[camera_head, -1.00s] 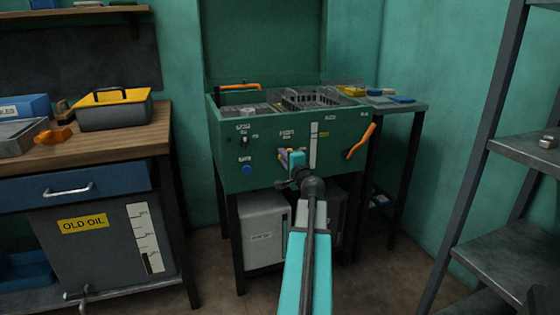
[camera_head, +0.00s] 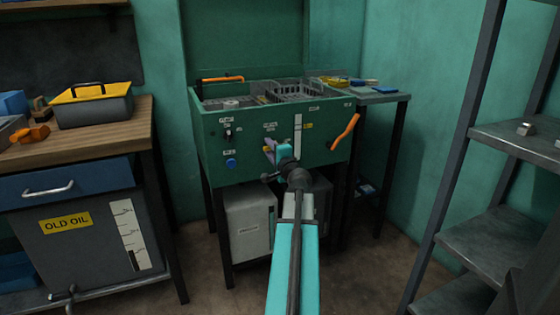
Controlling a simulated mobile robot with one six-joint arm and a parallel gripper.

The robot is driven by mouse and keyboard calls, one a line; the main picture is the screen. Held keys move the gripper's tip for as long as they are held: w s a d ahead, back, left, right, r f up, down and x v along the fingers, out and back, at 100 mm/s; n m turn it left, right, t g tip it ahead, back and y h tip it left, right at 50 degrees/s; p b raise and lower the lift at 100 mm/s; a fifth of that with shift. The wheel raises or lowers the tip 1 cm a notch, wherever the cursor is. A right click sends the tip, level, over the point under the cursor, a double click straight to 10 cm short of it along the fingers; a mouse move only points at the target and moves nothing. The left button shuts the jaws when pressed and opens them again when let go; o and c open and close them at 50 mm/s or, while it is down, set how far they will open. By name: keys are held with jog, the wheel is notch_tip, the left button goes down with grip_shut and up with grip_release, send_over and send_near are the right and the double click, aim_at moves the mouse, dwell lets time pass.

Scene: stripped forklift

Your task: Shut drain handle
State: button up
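The green wash tank (camera_head: 215,165) stands on dark legs against the wall. An orange handle (camera_head: 344,132) sits on the right of its front panel, tilted with its upper end to the right. A second orange handle (camera_head: 222,79) lies level at the tank's back left. No label naming the drain is readable. My gripper (camera_head: 272,150) appears in front of the middle of the panel, left of the tilted handle and apart from it. Its fingers are small and partly hidden by my wrist, so their opening is unclear. I see nothing held.
A wooden bench (camera_head: 125,135) with a yellow and grey toolbox (camera_head: 92,107) stands at left, above an OLD OIL container (camera_head: 85,245). A metal shelf rack (camera_head: 480,215) stands at right. A side table (camera_head: 385,97) adjoins the tank. Floor shows between tank and rack.

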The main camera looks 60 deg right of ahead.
jog(key=b+v, duration=0.5)
jog(key=v, duration=0.5)
jog(key=shift+s+f, duration=0.15)
jog(key=shift+s, duration=0.1)
dwell(0.3)
jog(key=b, duration=0.4)
jog(key=shift+s+a, duration=0.3)
jog(key=shift+s, duration=0.1)
jog(key=s+b, duration=0.1)
jog(key=b, duration=0.3)
jog(key=shift+a, duration=0.35)
jog(key=shift+s+a+b, duration=0.15)
jog(key=shift+b, duration=0.55)
jog(key=shift+r, duration=0.2)
